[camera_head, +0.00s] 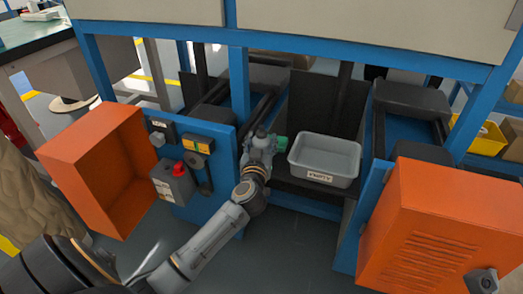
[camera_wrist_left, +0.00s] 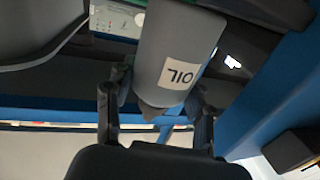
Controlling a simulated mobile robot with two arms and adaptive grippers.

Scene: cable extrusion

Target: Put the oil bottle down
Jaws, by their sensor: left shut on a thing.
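The oil bottle is a grey bottle (camera_wrist_left: 172,48) with a white label reading OIL, between the two fingers of my left gripper (camera_wrist_left: 155,112) in the left wrist view. Its tapered end points toward the palm. My left gripper is shut on it. In the head view my left gripper (camera_head: 259,152) is at the end of my arm near the middle, just left of a grey bin. The bottle is small and largely hidden by the gripper there. I cannot tell whether it touches any surface. My right gripper is not in view.
A grey bin (camera_head: 325,154) with a white label stands on a dark shelf right of the gripper. An open orange box door (camera_head: 75,160) and a blue panel with switches (camera_head: 185,165) are to the left. A large orange cabinet (camera_head: 440,225) is at right.

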